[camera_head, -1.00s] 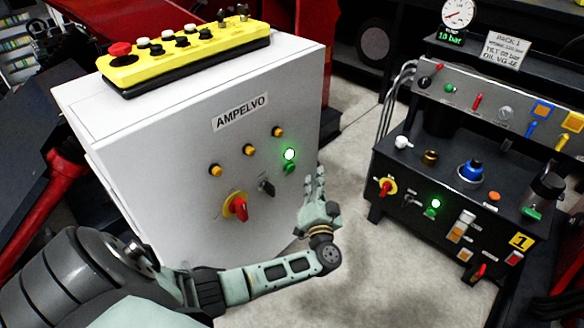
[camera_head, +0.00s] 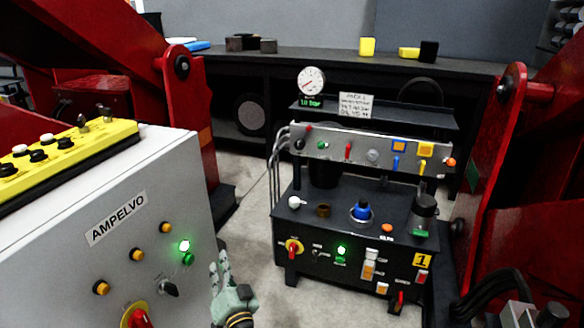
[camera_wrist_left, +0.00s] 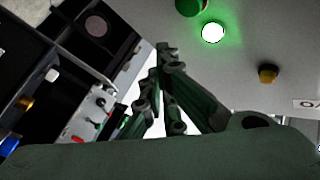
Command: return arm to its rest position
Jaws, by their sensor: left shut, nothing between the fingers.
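My left gripper (camera_head: 220,272) is at the bottom of the head view, just right of the front face of the white AMPELVO cabinet (camera_head: 75,268). Its fingers point up and are together with nothing between them. In the left wrist view the closed fingers (camera_wrist_left: 160,65) show in the middle, apart from the cabinet face. The lit green lamp (camera_head: 184,246) and the green button (camera_head: 188,259) are close to the fingertips on the left. The rest of my left arm is out of the head view. My right gripper does not show.
A black hydraulic unit (camera_head: 355,260) with knobs, a lit green lamp and a gauge (camera_head: 311,81) stands to the right. Red machine frames (camera_head: 188,115) flank the space. A dark bench (camera_head: 330,62) runs along the back. Grey floor (camera_head: 250,220) is free between cabinet and unit.

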